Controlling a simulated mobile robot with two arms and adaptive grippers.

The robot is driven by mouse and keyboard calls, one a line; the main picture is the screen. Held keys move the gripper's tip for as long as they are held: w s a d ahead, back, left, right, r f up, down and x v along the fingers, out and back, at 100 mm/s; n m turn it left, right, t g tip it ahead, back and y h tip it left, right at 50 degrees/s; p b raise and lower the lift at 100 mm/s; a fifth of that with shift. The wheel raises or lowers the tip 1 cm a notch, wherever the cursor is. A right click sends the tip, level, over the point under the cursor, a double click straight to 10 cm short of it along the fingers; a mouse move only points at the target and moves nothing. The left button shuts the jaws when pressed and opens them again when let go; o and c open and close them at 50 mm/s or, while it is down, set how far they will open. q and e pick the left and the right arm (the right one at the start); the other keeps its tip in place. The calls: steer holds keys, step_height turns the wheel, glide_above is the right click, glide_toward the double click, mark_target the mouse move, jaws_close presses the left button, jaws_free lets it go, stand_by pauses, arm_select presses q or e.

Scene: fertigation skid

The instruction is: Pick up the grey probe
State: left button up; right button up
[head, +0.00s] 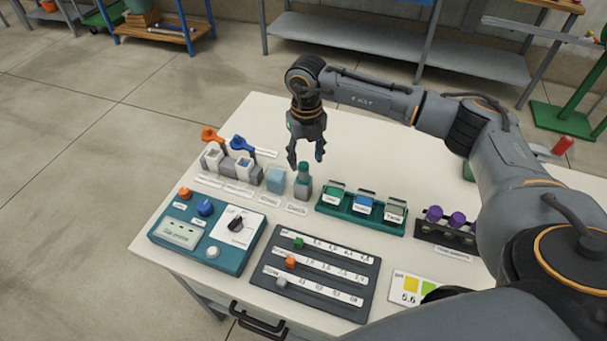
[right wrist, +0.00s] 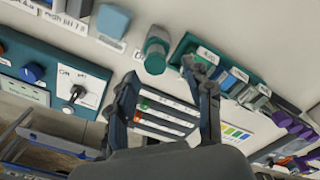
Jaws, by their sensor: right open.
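My right gripper (head: 305,163) is open and empty, pointing down above the back of the white table. A small grey upright piece with a dark green top (head: 303,182) stands just below its fingertips, apart from them as far as I can tell. This may be the grey probe, but I cannot be sure. In the right wrist view that piece (right wrist: 155,50) lies beyond the open fingers of my right gripper (right wrist: 160,72), slightly left of the middle. My left gripper is not in view.
A green rack (head: 360,211) of lidded boxes is close on the right. The teal control box (head: 208,236) and dark slider panel (head: 316,273) are in front.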

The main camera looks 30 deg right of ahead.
mark_target(304, 165)
steer(key=shift+f+p, duration=0.35)
steer(key=shift+f, duration=0.2)
steer(key=f, duration=0.1)
steer(key=f+p, duration=0.1)
steer(key=f, duration=0.1)
steer(key=shift+w+a+f, duration=0.2)
steer(key=shift+a+f, duration=0.05)
steer(key=shift+f, duration=0.4)
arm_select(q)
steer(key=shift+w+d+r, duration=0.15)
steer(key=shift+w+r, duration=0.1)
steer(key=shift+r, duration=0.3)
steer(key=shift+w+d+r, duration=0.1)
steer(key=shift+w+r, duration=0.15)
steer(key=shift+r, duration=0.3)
arm_select(e)
jaws_close()
